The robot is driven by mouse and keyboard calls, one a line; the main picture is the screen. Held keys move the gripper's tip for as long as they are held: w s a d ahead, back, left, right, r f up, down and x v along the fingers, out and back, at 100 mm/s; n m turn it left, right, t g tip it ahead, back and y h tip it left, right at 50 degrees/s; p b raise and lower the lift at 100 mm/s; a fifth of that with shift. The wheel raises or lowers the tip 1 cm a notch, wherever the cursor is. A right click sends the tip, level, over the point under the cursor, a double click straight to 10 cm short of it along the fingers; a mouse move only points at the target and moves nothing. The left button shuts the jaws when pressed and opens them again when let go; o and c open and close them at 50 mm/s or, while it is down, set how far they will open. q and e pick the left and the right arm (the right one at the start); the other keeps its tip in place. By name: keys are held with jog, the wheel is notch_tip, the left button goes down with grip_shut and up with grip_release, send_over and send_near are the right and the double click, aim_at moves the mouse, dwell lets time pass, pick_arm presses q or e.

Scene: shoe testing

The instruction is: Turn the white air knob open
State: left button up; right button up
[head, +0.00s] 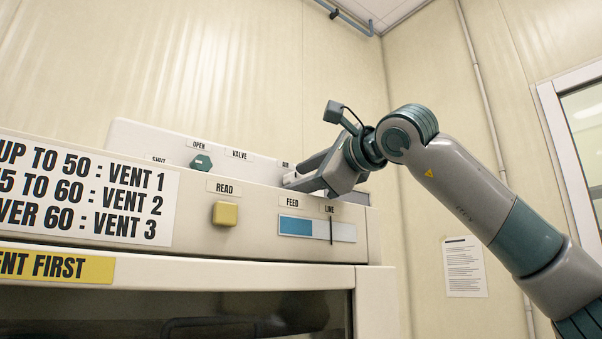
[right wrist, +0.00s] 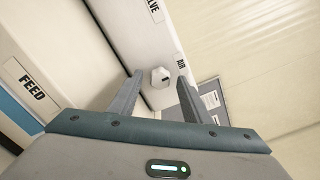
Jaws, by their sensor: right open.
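The white air knob (right wrist: 160,77) shows in the right wrist view, on the pale panel beside the label AIR. It lies between and beyond the two fingers of my right gripper (right wrist: 155,88). These fingers are open and apart, with nothing held. Contact between fingers and knob cannot be made out. My left gripper is not in view.
A green valve knob (head: 201,162) sits left on the same panel, under the label OPEN. Below are a yellow READ button (head: 225,213) and a blue FEED gauge (head: 317,228). The lower front panel's ledge runs close under my right gripper.

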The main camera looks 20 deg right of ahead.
jog(key=shift+c, duration=0.2)
jog(key=c, duration=1)
